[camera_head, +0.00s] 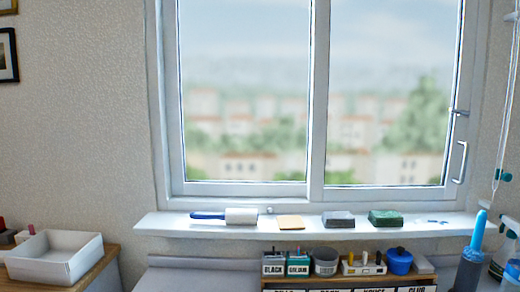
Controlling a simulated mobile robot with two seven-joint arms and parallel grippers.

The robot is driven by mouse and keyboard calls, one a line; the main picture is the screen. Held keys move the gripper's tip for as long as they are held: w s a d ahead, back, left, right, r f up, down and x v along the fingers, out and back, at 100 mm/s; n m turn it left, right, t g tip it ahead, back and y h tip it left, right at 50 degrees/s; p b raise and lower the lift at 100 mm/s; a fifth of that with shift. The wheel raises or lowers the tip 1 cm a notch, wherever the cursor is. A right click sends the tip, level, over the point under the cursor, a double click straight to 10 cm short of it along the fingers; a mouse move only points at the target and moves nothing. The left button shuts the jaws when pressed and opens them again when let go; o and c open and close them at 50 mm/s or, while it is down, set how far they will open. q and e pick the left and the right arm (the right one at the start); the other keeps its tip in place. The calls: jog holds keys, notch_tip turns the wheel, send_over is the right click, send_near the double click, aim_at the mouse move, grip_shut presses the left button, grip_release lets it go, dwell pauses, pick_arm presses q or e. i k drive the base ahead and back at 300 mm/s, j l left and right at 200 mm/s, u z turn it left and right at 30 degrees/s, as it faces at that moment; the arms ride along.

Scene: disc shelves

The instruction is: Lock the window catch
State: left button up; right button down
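The window (318,100) has two panes in a white frame and looks closed. On the right side of its right pane is a small grey lever (459,112), which looks like the catch. It sticks out roughly level; whether it is engaged is too small to tell. Below it is a vertical metal pull handle (460,162). Neither of my grippers is in view.
On the sill (200,228) lie a roller (240,215) with a blue handle, a yellow pad (290,222), a grey block (338,219) and a green block (385,218). A rack of labelled boxes (290,264) stands below. A blue-topped bottle (470,268) and a hanging cord (498,150) are at right.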

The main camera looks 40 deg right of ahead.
aim_at(460, 113)
jog(key=z, duration=2.25)
jog(key=i+l+z, duration=0.1)
jog(key=z, duration=0.2)
jog(key=l, duration=0.1)
